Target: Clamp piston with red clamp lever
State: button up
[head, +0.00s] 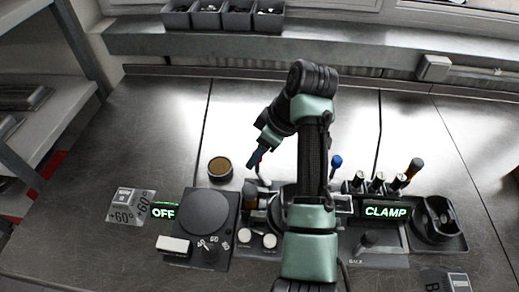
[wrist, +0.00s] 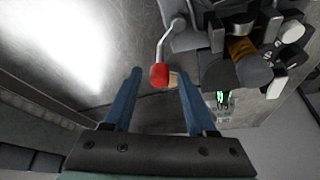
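The red clamp lever's knob (wrist: 159,76) shows in the wrist view at the end of a bent metal rod, just beyond and between my fingertips. In the head view a small red part of it (head: 259,165) shows beside my gripper. My gripper (wrist: 158,80) is open, with its two blue fingers apart on either side of the knob; I cannot tell whether they touch it. In the head view my gripper (head: 254,160) is left of the fixture, pointing down. A dark cylinder with an amber band (wrist: 240,48), perhaps the piston, sits in the fixture. My arm hides much of the fixture in the head view.
A hotplate-like block (head: 205,212) with an OFF sign (head: 163,211) stands left of the fixture. A brown-topped round tin (head: 220,168) is behind it. A lit CLAMP sign (head: 385,211), upright tools (head: 376,183) and a black holder (head: 438,218) are right. The back bench is mostly clear.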

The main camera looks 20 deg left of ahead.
grip_shut()
jog(key=shift+w+r+m+p, duration=0.1)
jog(key=shift+r+m+p, duration=0.05)
jog(key=shift+m+p, duration=0.2)
jog(key=shift+w+d+r+m+t+p, duration=0.15)
jog(key=shift+m+t+p, duration=0.1)
jog(key=shift+m+p, duration=0.25)
jog(key=shift+w+d+f+m+t+p, duration=0.1)
jog(key=shift+m+t+p, duration=0.2)
jog(key=shift+p, duration=0.3)
jog(key=shift+w+d+m+t+h+p, duration=0.1)
jog(key=shift+d+m+t+h+p, duration=0.5)
jog(key=shift+m+p, duration=1.5)
jog(key=shift+w+d+m+t+h+p, duration=0.1)
jog(key=shift+d+m+t+h+p, duration=0.55)
jog(key=shift+m+p, duration=1.4)
jog(key=shift+w+d+m+t+h+p, duration=0.1)
jog(key=shift+d+m+t+h+p, duration=0.2)
jog(key=shift+d+m+h+p, duration=1.15)
jog(key=a+m+y, duration=0.1)
jog(key=m, duration=0.2)
jog(key=shift+a, duration=0.1)
